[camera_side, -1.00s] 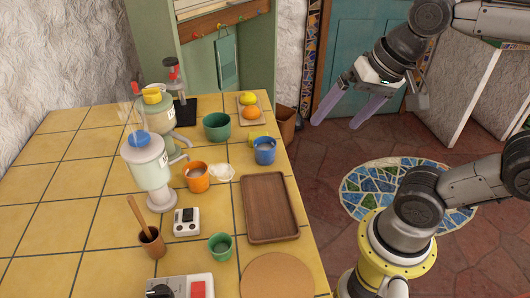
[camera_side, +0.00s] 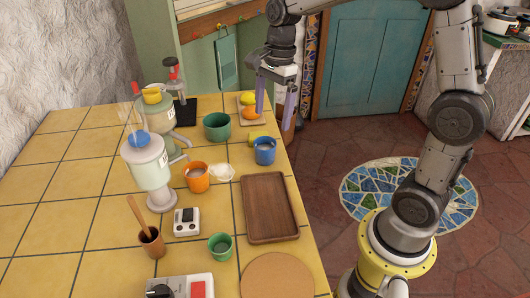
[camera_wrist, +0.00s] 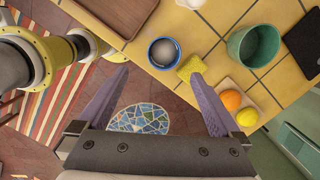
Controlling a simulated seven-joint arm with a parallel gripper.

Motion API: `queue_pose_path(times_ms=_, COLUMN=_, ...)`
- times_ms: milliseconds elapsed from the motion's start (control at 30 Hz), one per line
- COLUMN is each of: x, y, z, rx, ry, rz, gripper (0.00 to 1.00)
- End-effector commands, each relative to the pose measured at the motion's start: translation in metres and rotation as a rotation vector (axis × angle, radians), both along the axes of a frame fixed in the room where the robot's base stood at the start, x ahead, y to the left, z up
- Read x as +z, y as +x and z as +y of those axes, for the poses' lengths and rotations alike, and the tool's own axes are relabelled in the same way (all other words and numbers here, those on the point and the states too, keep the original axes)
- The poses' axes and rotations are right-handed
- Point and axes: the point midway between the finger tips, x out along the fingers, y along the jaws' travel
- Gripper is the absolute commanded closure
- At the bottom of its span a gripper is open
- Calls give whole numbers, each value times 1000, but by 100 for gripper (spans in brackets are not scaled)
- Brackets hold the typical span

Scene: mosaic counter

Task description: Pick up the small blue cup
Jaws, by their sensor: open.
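The small blue cup (camera_side: 264,151) stands upright near the right edge of the yellow tiled counter, next to a yellow sponge. In the wrist view the blue cup (camera_wrist: 165,52) is seen from above, with something pale inside, beyond the fingertips. My gripper (camera_side: 273,115) is open and empty, with its purple fingers pointing down, above and behind the blue cup near the counter edge. The wrist view shows the two fingers of my gripper (camera_wrist: 160,75) spread wide, with nothing between them but floor and counter edge.
A yellow sponge (camera_side: 257,136) is close beside the cup. A green bowl (camera_side: 216,126), an orange cup (camera_side: 197,177) and a wooden tray (camera_side: 269,208) surround it. An orange (camera_side: 250,113) and a lemon lie on a small board behind. Open floor lies to the right.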

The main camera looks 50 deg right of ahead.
Motion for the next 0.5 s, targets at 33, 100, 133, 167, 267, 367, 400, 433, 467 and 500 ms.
queue_pose_path(times_ms=33, x=-11, y=0, z=2, rx=2, ry=1, rz=5, gripper=0)
queue_pose_path(times_ms=100, x=-23, y=0, z=4, rx=2, ry=1, rz=5, gripper=0)
queue_pose_path(times_ms=133, x=-28, y=0, z=4, rx=1, ry=1, rz=4, gripper=0)
queue_pose_path(times_ms=167, x=-33, y=0, z=5, rx=2, ry=1, rz=4, gripper=0)
queue_pose_path(times_ms=267, x=-43, y=1, z=6, rx=2, ry=0, rz=2, gripper=0)
queue_pose_path(times_ms=367, x=-49, y=1, z=7, rx=2, ry=0, rz=0, gripper=0)
queue_pose_path(times_ms=400, x=-51, y=2, z=7, rx=2, ry=0, rz=1, gripper=0)
queue_pose_path(times_ms=433, x=-52, y=2, z=7, rx=2, ry=0, rz=1, gripper=0)
queue_pose_path(times_ms=467, x=-55, y=3, z=8, rx=2, ry=0, rz=1, gripper=0)
queue_pose_path(times_ms=500, x=-59, y=4, z=9, rx=3, ry=-1, rz=1, gripper=0)
